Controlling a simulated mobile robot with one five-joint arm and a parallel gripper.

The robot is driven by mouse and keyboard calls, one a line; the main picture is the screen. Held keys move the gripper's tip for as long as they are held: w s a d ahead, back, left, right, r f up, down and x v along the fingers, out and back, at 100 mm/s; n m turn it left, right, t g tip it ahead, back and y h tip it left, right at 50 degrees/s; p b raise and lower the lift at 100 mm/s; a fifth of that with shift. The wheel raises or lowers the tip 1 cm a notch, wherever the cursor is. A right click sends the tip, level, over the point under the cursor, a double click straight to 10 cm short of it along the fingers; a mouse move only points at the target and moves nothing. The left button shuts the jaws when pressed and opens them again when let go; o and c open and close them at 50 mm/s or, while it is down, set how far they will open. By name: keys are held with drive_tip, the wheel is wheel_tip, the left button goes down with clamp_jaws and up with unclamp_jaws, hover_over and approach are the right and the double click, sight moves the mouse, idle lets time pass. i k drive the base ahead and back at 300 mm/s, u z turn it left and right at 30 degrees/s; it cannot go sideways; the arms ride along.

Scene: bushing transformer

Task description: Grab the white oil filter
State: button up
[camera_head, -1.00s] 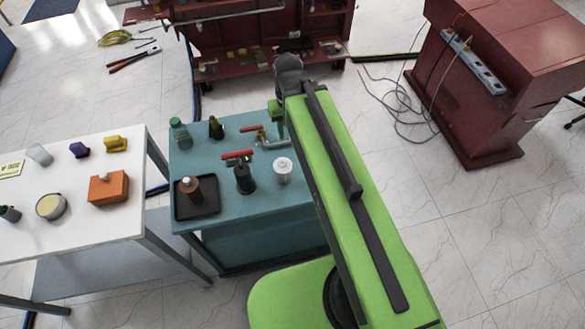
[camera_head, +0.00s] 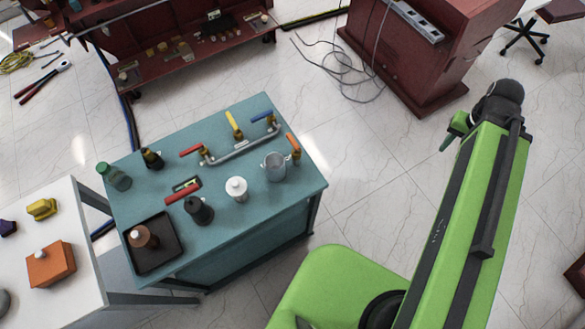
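A small white object with a round top (camera_head: 236,189), which looks like the white oil filter, stands upright on the teal table, right of a dark bottle. My green arm extends at the right of the view, with my gripper (camera_head: 447,138) at its far end, well to the right of the table and apart from everything on it. Only a small part of the gripper shows, so its opening cannot be made out.
The teal table (camera_head: 235,238) also bears a dark bottle (camera_head: 199,211), a grey metal jug (camera_head: 274,167), a pipe with coloured valve handles (camera_head: 243,148), a green bottle (camera_head: 114,177) and a black tray (camera_head: 165,251). A white table (camera_head: 80,273) stands left. Floor between table and arm is clear.

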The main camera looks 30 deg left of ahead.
sight(236, 186)
drive_tip(key=z, duration=0.4)
drive_tip(key=k, duration=1.4)
drive_tip(key=u, duration=3.05)
drive_tip(key=i, duration=0.55)
